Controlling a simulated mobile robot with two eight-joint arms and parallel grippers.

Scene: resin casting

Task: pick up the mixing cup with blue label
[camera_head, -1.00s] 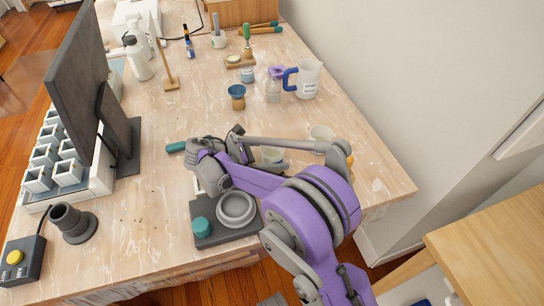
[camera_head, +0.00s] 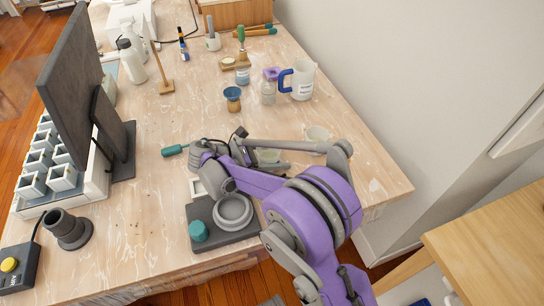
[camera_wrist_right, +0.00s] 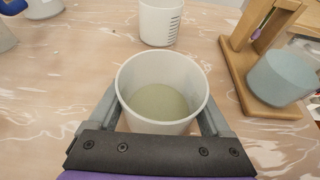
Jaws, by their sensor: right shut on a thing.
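A translucent whitish mixing cup (camera_wrist_right: 163,90) with grey-green material in its bottom stands upright between the two fingers of my right gripper (camera_wrist_right: 162,118) in the right wrist view. The fingers are shut on its sides. In the head view this cup (camera_head: 268,156) is mostly hidden behind my right arm, with my right gripper (camera_head: 270,165) beside it. No blue label shows on the visible part of the held cup. My left gripper is not in view.
A wooden stand (camera_wrist_right: 238,75) with a blue-grey cup (camera_wrist_right: 282,77) is close on the right in the wrist view. A dark monitor (camera_head: 85,85) stands left.

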